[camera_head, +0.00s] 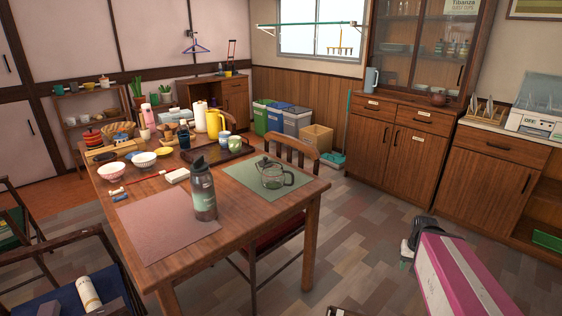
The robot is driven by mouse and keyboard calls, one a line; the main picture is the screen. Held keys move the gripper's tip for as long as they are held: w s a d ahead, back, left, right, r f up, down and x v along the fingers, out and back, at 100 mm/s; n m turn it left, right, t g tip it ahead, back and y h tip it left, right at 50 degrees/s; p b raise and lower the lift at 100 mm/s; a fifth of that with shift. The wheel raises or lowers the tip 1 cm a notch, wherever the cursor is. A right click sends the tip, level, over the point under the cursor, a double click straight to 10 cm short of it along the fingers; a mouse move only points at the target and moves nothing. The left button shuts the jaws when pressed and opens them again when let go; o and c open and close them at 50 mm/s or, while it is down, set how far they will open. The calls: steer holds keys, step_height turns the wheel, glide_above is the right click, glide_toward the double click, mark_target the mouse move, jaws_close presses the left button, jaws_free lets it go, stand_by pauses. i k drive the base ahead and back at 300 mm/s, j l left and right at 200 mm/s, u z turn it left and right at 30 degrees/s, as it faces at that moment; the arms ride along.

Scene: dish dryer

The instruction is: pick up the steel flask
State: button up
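A grey-green bottle with a dark cap (203,192) stands upright on the pink placemat (150,228) near the front of the wooden table. It is the likeliest steel flask, but I cannot tell its material. A smaller dark bottle (183,137) stands farther back by the tray. My gripper (404,258) is at the lower right, beyond the table's right edge and well apart from both bottles. Its fingers are small and partly hidden, so its opening is unclear.
A glass teapot (272,175) stands on a green placemat (240,178) to the bottle's right. Bowls (144,159), a dark tray (236,149) and a yellow pitcher (214,124) are behind. Chairs (290,152) surround the table (255,226). Floor between table and cabinets is clear.

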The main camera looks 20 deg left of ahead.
mark_target(202, 184)
steer(key=u, duration=2.1)
steer(key=j, duration=0.05)
